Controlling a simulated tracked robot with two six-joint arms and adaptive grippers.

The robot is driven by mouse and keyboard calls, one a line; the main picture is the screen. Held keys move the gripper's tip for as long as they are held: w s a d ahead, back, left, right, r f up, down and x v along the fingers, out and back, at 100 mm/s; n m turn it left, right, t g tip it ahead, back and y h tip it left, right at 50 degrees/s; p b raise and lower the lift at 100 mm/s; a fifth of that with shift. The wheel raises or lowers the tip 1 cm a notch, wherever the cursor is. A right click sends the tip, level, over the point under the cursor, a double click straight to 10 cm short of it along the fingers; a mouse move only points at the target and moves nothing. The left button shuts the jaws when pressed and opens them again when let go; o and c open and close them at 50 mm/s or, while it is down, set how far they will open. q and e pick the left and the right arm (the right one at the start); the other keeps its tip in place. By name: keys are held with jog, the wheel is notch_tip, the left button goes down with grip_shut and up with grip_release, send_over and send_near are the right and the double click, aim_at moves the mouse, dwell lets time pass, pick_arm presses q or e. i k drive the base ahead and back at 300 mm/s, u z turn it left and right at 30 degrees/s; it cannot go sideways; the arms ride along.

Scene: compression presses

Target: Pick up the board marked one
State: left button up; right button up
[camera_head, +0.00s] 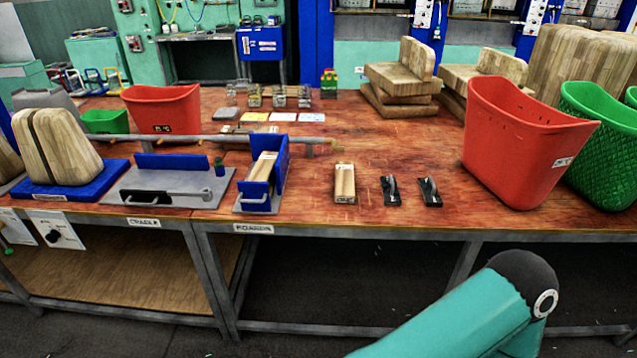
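A narrow light wooden board piece (344,181) lies near the front edge of the table, at the middle of the view. Another light wooden piece (263,168) sits in a blue-walled holder on a grey plate (254,205), just to its left. A label (253,228) on the table edge below the holder is too blurred to read surely. I cannot read a mark "one" on either wooden piece. A teal link of my own arm shows at the lower right. Neither of my grippers is in view.
Two small black items (390,191) (429,191) lie right of the wooden piece. A red bin (520,145) and green basket (600,140) stand at the right. A grey cradle plate (170,188) and wooden block on a blue base (70,190) stand left. Wood stacks (398,80) stand behind.

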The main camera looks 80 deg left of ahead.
aim_at(344, 190)
jog(key=z, duration=1.05)
jog(key=i, duration=0.1)
jog(key=u, duration=2.3)
jog(key=i, duration=0.25)
jog(key=u, duration=2.1)
jog(key=k, duration=0.6)
jog(key=u, duration=0.35)
jog(key=i, duration=1.75)
jog(key=z, duration=0.45)
